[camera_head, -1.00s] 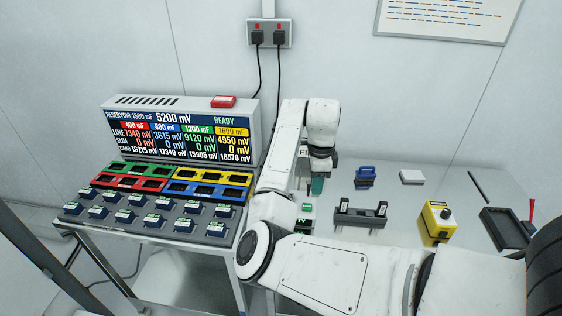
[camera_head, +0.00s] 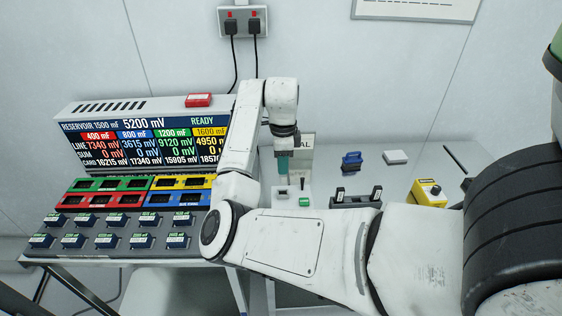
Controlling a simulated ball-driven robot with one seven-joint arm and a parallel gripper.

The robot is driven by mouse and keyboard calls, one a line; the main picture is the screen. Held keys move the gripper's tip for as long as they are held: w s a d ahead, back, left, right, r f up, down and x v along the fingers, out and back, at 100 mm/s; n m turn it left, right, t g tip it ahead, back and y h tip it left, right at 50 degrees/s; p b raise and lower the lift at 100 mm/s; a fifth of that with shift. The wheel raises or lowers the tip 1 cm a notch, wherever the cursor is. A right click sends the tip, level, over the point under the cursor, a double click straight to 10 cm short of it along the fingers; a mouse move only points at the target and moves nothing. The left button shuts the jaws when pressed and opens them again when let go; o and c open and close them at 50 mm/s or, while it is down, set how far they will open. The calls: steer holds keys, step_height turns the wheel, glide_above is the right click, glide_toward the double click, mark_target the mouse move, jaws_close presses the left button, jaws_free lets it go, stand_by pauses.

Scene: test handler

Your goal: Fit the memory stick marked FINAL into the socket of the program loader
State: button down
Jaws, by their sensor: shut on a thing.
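My gripper (camera_head: 282,168) points down over the back table, left of centre. It is shut on a small piece, which I take to be the memory stick; the fingers mostly hide it and no mark on it can be read. Below it is a light grey box with a green button (camera_head: 304,202) and small dark parts on top, apparently the program loader. Its socket cannot be made out clearly. A pale upright panel (camera_head: 303,146) stands behind my gripper; only the letters "AL" show.
A black rack (camera_head: 357,201) with two upright pieces stands right of the grey box. A display console (camera_head: 140,140) and coloured trays fill the left.

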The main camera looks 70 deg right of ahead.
steer(key=shift+r, duration=0.1)
steer(key=shift+f+b, duration=1.45)
steer(key=shift+f, duration=1.55)
steer(key=shift+p, duration=0.65)
steer(key=shift+f+b, duration=0.7)
steer(key=shift+f, duration=0.75)
steer(key=c, duration=0.9)
jaws_free()
step_height(320, 180, up, 11)
steer(key=shift+f+b, duration=0.1)
steer(key=shift+b, duration=0.2)
